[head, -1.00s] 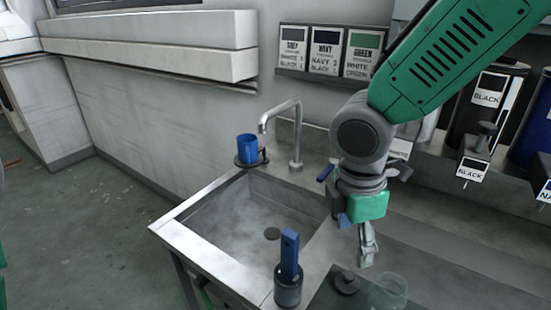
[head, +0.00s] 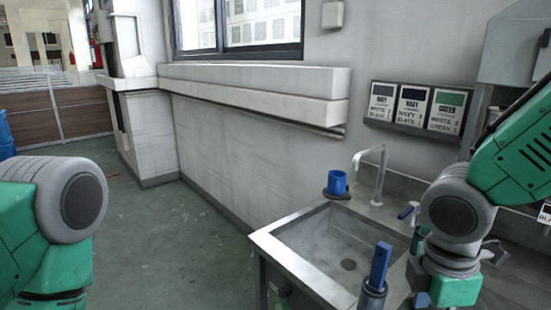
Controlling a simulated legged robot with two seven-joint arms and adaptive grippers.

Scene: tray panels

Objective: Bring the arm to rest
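My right arm (head: 455,225) reaches in from the right and hangs down beside the sink. Its green wrist part (head: 455,290) is at the bottom edge of the picture, and the fingers are cut off below it. My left arm (head: 60,205) shows at the left edge, bent, over the floor. Its gripper is outside the picture.
A metal sink (head: 275,247) with a tap (head: 378,170) stands at the right. A blue cup (head: 337,183) sits at its back left corner. A blue-handled tool (head: 380,265) stands at its front. Label cards (head: 412,106) hang on the wall. The green floor (head: 165,240) is clear.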

